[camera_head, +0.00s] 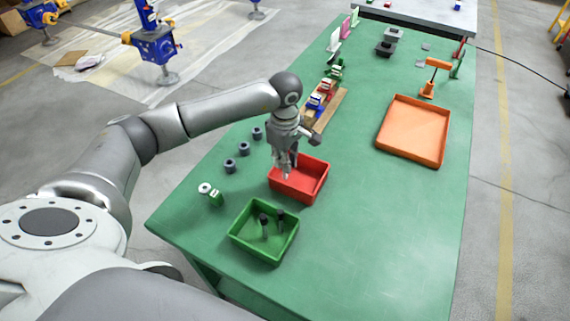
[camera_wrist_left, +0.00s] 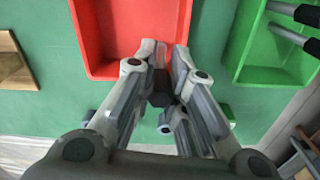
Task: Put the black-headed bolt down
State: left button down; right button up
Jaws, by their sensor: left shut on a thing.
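My left gripper (camera_head: 286,176) is over the near left part of the red bin (camera_head: 316,188) in the head view. The red bin also shows in the left wrist view (camera_wrist_left: 135,30), and the part seen there is empty. The green bin (camera_head: 270,254) stands nearer and holds bolts with dark heads (camera_head: 263,219). Their shafts show at the upper right in the left wrist view. My right gripper is not in view.
Several dark cylindrical parts (camera_head: 243,149) stand in a row left of the red bin. A small green-and-white part (camera_head: 213,196) is near the left edge. An orange tray (camera_head: 413,131) lies at the right. The green table (camera_head: 370,230) is clear right of the bins.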

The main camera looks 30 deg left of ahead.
aim_at(285, 175)
pick_arm(q)
jog(key=shift+w+a+f, duration=0.15)
jog(key=shift+w+f, duration=0.05)
jog(key=shift+f, duration=0.15)
notch_tip(285, 175, down, 2)
jog(key=shift+f+p, duration=0.1)
jog(key=shift+p, duration=0.8)
jog(key=shift+f, duration=0.3)
jog(key=shift+f, duration=0.1)
jog(key=shift+f, duration=0.15)
jog(key=c, duration=1.5)
grip_release()
